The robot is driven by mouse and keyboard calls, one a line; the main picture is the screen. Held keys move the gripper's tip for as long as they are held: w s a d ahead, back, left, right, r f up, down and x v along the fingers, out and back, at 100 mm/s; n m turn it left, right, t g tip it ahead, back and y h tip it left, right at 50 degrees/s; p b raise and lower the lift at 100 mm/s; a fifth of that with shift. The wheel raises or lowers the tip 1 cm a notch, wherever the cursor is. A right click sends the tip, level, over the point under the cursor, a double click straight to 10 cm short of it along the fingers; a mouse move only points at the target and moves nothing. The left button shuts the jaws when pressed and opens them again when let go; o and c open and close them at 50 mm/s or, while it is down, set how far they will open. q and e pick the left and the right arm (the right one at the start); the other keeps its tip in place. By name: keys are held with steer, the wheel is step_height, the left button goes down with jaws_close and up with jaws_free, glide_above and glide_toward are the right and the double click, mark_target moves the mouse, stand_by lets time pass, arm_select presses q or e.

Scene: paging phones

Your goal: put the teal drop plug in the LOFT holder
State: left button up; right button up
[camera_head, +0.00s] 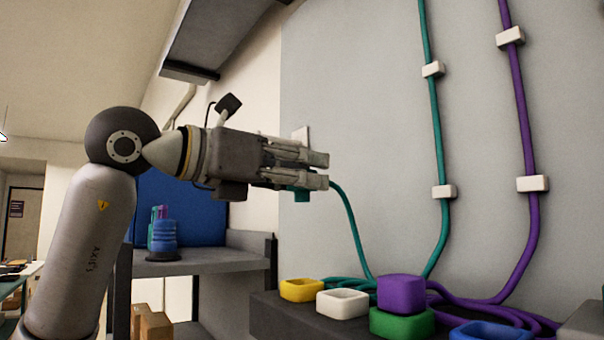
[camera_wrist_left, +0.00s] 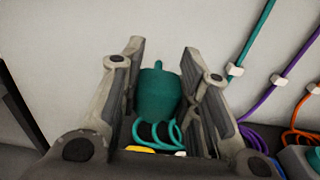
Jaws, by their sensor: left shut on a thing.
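My left gripper (camera_head: 321,170) is raised in front of the grey wall panel and shut on the teal drop plug (camera_head: 301,195). In the head view the fingers hide most of the plug. In the left wrist view the teal plug (camera_wrist_left: 158,96) sits between the two fingers of my left gripper (camera_wrist_left: 164,52), its narrow tip pointing away. A teal cable (camera_head: 350,225) hangs from the plug down to the ledge. No LOFT lettering is readable, so I cannot tell which holder is LOFT. My right gripper is not in view.
On the dark ledge (camera_head: 268,307) are yellow (camera_head: 301,290), white (camera_head: 342,303), green (camera_head: 402,323) and blue (camera_head: 490,331) holders. A purple plug (camera_head: 401,289) sits on the green one. Clipped teal and purple cables run up the panel. A small white plate (camera_head: 301,134) shows behind my gripper.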

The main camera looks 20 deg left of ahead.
arm_select(q)
steer(key=shift+s+d+f, duration=0.1)
steer(key=shift+s+d, duration=0.35)
steer(key=shift+d, duration=0.15)
steer(key=s+d+b, duration=0.2)
steer(key=s+d, duration=0.8)
steer(key=d, duration=0.2)
steer(key=s+d+b, duration=0.3)
steer(key=s+d, duration=0.6)
steer(key=d, duration=0.4)
steer(key=shift+s+d, duration=0.15)
steer(key=shift+s, duration=0.2)
stand_by(0.4)
